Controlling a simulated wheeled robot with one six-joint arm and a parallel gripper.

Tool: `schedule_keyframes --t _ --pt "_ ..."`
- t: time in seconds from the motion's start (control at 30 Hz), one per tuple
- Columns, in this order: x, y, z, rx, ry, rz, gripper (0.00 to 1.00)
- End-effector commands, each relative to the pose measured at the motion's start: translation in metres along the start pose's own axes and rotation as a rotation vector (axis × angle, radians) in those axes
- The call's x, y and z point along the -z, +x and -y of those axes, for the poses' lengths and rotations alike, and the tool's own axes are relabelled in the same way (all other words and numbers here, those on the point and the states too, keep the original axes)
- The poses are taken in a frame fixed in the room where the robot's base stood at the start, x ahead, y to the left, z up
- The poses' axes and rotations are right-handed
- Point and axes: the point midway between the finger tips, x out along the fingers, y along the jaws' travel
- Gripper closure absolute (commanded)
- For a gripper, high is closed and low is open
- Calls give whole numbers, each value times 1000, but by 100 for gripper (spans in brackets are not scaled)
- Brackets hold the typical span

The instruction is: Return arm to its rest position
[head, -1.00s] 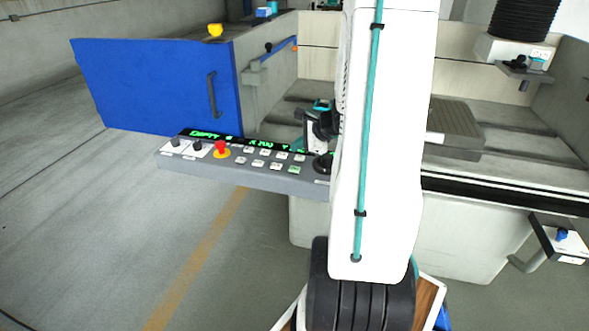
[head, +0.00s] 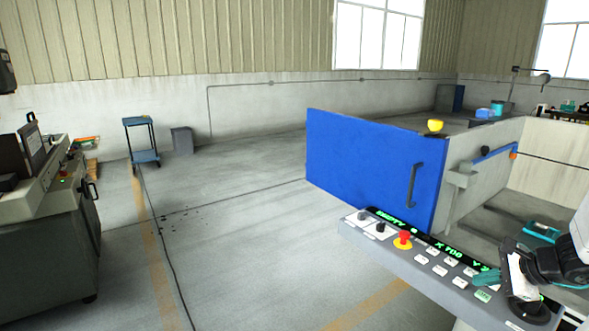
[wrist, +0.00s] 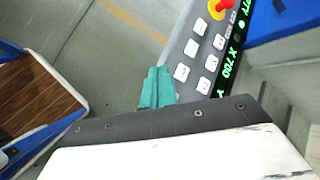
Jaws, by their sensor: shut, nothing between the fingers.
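My gripper shows in the wrist view as two teal fingers (wrist: 157,88) pressed together, with nothing between them. In the head view its teal tip (head: 487,278) is at the lower right, over or beside the right part of the grey control panel (head: 375,247); I cannot tell if it touches. My white and black arm enters from the right edge. The panel has a red mushroom button (head: 404,237), white keys and a green display; it also shows in the wrist view (wrist: 183,50).
A blue door (head: 365,165) with a dark handle stands behind the panel, beside the machine's pale tank. A grey machine (head: 50,240) stands at far left. A blue trolley (head: 142,140) and grey bin (head: 182,141) stand farther back.

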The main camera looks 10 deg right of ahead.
Motion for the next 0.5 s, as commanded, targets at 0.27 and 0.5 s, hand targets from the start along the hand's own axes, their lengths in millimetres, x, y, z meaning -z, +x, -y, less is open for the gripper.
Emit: schedule_keyframes --t 0.27,0.5 --pt "-138 -28 -57 -364 -580 163 100" --pt "-215 -78 -120 -689 -1127 192 100"
